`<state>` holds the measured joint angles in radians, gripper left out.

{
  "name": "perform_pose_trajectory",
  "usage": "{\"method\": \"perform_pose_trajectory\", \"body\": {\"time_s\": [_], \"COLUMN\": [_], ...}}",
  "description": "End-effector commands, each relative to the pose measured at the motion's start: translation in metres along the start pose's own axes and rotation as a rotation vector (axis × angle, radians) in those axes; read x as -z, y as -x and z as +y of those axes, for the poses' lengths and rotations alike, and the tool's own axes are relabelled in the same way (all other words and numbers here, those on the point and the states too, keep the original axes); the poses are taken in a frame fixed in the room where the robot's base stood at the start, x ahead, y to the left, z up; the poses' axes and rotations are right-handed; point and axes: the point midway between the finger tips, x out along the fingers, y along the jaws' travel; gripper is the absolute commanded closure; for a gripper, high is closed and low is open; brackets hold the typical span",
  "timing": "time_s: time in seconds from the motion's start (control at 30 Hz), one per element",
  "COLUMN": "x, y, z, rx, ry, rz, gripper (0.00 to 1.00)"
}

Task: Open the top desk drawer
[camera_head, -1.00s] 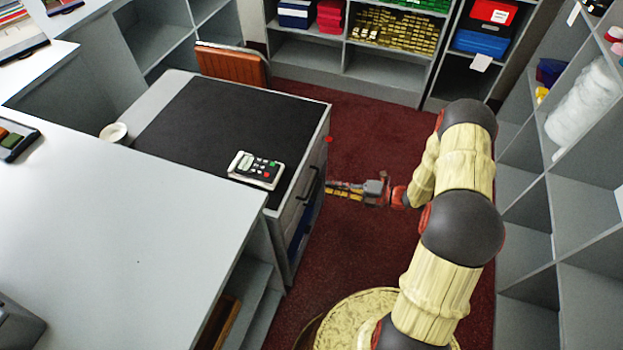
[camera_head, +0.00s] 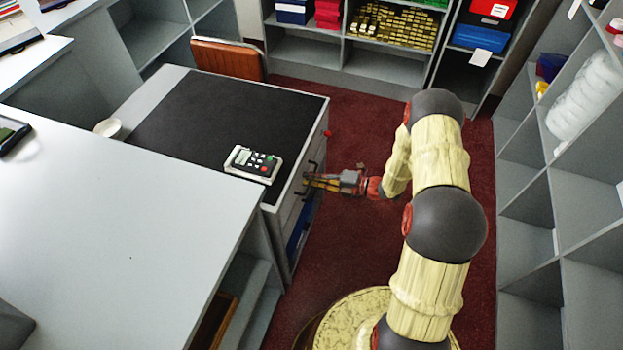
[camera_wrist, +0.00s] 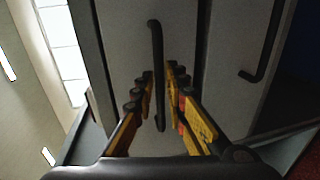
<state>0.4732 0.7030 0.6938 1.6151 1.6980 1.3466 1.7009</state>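The desk (camera_head: 225,113) has a dark top, and its drawer fronts face my arm on the right. In the wrist view the top drawer front (camera_wrist: 130,20) is grey with a long black bar handle (camera_wrist: 156,55). My gripper (camera_wrist: 160,80) is open, with one yellow-and-black finger on each side of the handle's lower part. Gaps show between the fingers and the bar. In the head view my gripper (camera_head: 308,182) is at the drawer front, and it partly hides the handle. The drawer looks shut.
A second handle (camera_wrist: 262,50) is on the neighbouring drawer front. A calculator-like device (camera_head: 252,163) lies on the desk's near edge. A white counter (camera_head: 130,230) is at the left, and grey shelves (camera_head: 540,230) are at the right.

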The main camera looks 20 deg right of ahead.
Motion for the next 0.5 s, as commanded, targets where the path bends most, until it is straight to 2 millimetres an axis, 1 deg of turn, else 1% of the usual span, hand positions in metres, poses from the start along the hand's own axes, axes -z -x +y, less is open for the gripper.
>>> {"method": "perform_pose_trajectory", "body": {"time_s": [0.1, 0.33, 0.5], "x": [-0.0001, 0.0000, 0.0001], "y": [0.0002, 0.0003, 0.0003], "z": [0.0002, 0.0001, -0.0001], "rx": [0.000, 0.000, 0.000], "ry": [0.000, 0.000, 0.000], "rz": [0.000, 0.000, 0.000], "gripper": [0.87, 1.00, 1.00]}}
